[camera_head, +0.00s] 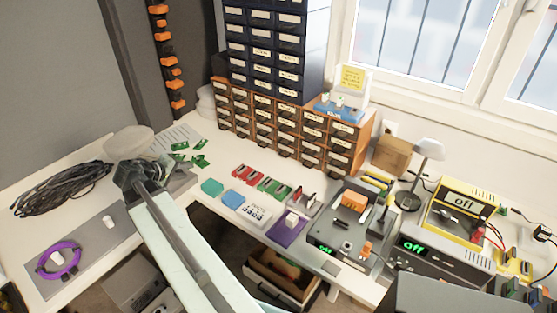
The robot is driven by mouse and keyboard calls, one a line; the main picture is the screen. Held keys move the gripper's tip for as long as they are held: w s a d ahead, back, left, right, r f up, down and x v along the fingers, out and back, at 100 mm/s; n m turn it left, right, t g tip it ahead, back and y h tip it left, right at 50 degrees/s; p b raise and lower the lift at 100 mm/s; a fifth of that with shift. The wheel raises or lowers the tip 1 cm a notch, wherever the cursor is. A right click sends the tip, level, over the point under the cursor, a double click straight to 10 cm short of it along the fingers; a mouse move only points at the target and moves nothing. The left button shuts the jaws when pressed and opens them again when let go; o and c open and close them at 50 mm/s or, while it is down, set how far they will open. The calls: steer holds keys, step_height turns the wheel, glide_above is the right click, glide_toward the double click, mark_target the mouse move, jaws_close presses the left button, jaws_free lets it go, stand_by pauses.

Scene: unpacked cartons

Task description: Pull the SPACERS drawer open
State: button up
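The orange-brown cabinet of small dark drawers (285,118) stands at the back of the bench, each drawer with a pale label. A taller dark blue cabinet of labelled drawers (262,55) rises behind it. The labels are too small to read, so I cannot tell which drawer is SPACERS.
A coil of black cable (62,188) and a purple ring (60,262) lie at left. Small red and green parts (262,183) lie before the cabinet. A soldering station (352,222), a lamp (428,152) and a yellow unit (462,205) crowd the right. An open drawer (280,275) shows below the bench.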

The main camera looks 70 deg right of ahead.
steer(key=s+d+g+h+b, duration=0.1)
steer(key=s+d+h+b, duration=0.2)
steer(key=d, duration=0.8)
steer(key=s+d+n+g+h+b, duration=0.1)
steer(key=s+d+g+h+b, duration=0.1)
steer(key=s+d+b, duration=0.5)
steer(key=s+d+f+g+h+b, duration=0.1)
steer(key=s+d+h+b, duration=0.2)
steer(key=s+d, duration=0.9)
steer(key=d+b, duration=0.2)
steer(key=d, duration=0.2)
steer(key=shift+s+d+n+g+h+b, duration=0.2)
steer(key=shift+s+n+g+h+b, duration=0.1)
steer(key=shift+s+h+b, duration=0.1)
steer(key=shift+f, duration=0.1)
jaws_close()
steer(key=shift+a, duration=0.1)
